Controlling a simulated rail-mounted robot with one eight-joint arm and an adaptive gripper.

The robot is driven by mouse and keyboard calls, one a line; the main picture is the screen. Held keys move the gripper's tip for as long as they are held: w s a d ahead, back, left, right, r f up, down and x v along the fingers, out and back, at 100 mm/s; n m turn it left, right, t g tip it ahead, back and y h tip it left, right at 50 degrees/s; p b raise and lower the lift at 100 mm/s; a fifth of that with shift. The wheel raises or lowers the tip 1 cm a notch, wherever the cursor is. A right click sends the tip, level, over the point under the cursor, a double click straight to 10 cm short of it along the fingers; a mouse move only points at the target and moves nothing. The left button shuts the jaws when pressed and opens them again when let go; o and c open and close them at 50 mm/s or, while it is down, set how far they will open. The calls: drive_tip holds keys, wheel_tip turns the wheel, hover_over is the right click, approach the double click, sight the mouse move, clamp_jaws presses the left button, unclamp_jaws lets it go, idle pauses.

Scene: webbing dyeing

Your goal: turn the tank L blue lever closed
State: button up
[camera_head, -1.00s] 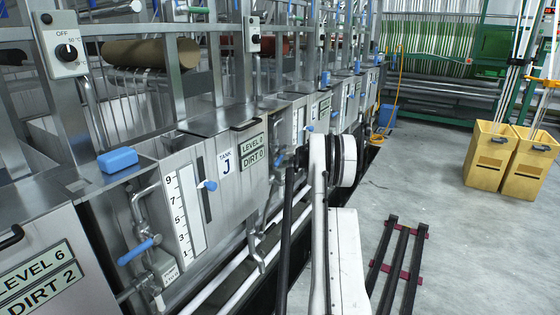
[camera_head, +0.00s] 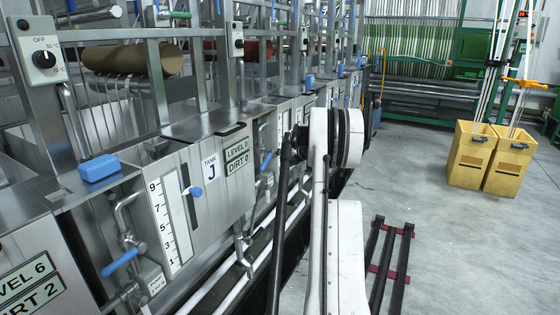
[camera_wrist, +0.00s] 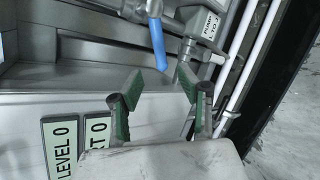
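The lever's lower end shows just beyond the gap between the fingertips; I cannot tell how far. In the head view my arm hides the gripper.
In the wrist view a "LEVEL 0" plate (camera_wrist: 60,145) sits at lower left, and white pipes (camera_wrist: 250,60) run on the right. In the head view the tank J label (camera_head: 211,166) is nearer. Yellow bins (camera_head: 470,155) and a black rack (camera_head: 390,265) stand on the floor.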

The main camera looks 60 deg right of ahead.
sight(266, 161)
drive_tip(key=shift+f+n, duration=0.1)
drive_tip(key=shift+n, duration=0.2)
drive_tip(key=c, duration=0.5)
drive_tip(key=shift+d+f+n, duration=0.2)
drive_tip(key=shift+n, duration=0.3)
drive_tip(key=c, duration=0.3)
drive_tip(key=shift+d+f+n, duration=0.15)
drive_tip(key=shift+f+n, duration=0.15)
drive_tip(key=shift+n, duration=0.5)
clamp_jaws()
wheel_tip(266, 161, down, 5)
drive_tip(key=s+d+n+p, duration=0.1)
drive_tip(key=d+n, duration=0.1)
drive_tip(key=n, duration=1.3)
drive_tip(key=b+x, duration=0.2)
drive_tip(key=x, duration=0.8)
drive_tip(key=shift+t, duration=0.4)
drive_tip(key=shift+w+a+r+b, duration=0.2)
drive_tip(key=shift+a+r, duration=0.15)
drive_tip(key=shift+r, duration=0.25)
drive_tip(key=shift+w+a+r+b, duration=0.1)
drive_tip(key=shift+a+r+b, duration=0.15)
drive_tip(key=shift+r, duration=0.35)
drive_tip(key=shift+w+a+r+b, duration=0.15)
drive_tip(key=shift+a+r, duration=0.25)
drive_tip(key=shift+r, duration=0.25)
